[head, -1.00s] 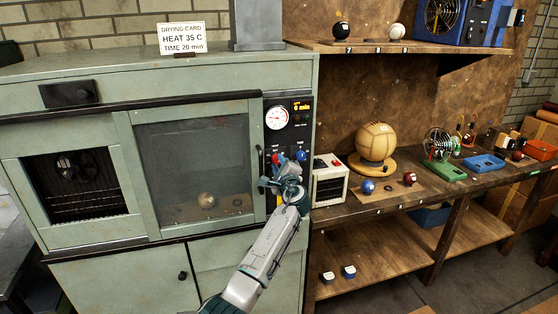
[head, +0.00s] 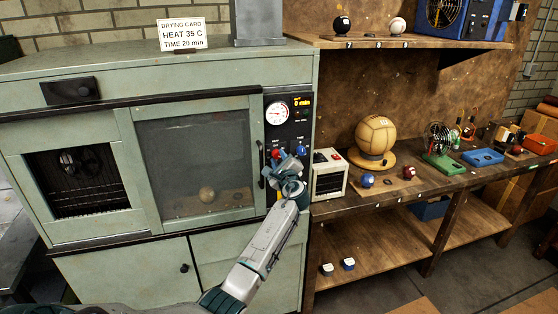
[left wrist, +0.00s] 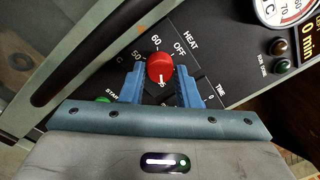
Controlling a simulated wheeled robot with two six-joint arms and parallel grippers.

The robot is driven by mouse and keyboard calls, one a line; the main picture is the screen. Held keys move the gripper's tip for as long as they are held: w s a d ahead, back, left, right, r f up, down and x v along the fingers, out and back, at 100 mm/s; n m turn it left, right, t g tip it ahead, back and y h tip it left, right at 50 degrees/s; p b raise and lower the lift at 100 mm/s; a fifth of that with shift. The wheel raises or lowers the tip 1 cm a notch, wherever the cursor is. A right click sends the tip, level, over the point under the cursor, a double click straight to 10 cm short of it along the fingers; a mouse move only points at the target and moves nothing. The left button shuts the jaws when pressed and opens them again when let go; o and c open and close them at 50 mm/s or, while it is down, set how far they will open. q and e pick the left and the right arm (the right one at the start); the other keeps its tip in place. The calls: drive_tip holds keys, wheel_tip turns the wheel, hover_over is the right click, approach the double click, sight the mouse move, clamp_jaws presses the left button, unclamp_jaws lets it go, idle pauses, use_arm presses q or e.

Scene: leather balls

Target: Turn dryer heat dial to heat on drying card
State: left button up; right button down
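The drying card (head: 182,35) on top of the green dryer (head: 160,75) reads HEAT 35 C, TIME 20 min. The red heat dial (left wrist: 160,68) is on the dryer's dark control panel (left wrist: 225,60). In the left wrist view, OFF, 60 and 50 show around it. A pale mark on the dial points down, toward a small number only partly readable. My left gripper (left wrist: 161,84) is open, with its blue fingers on either side of the dial. I cannot tell whether they touch it. In the head view, my left gripper (head: 284,163) covers the panel's lower part. My right gripper is not in view.
A blue knob (head: 301,150) sits right of the red dial. The panel's display (head: 301,103) reads 0 min, beside a round gauge (head: 276,112). A white box (head: 329,175) stands close right of the dryer. The workbench beyond holds balls and tools.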

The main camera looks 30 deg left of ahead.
use_arm(q)
drive_tip(key=o, duration=0.4)
drive_tip(key=shift+c, duration=0.2)
drive_tip(key=shift+s+d+f, duration=0.15)
drive_tip(key=shift+s+d, duration=0.1)
drive_tip(key=shift+d, duration=0.05)
drive_tip(key=b+v, duration=0.4)
drive_tip(key=v, duration=0.6)
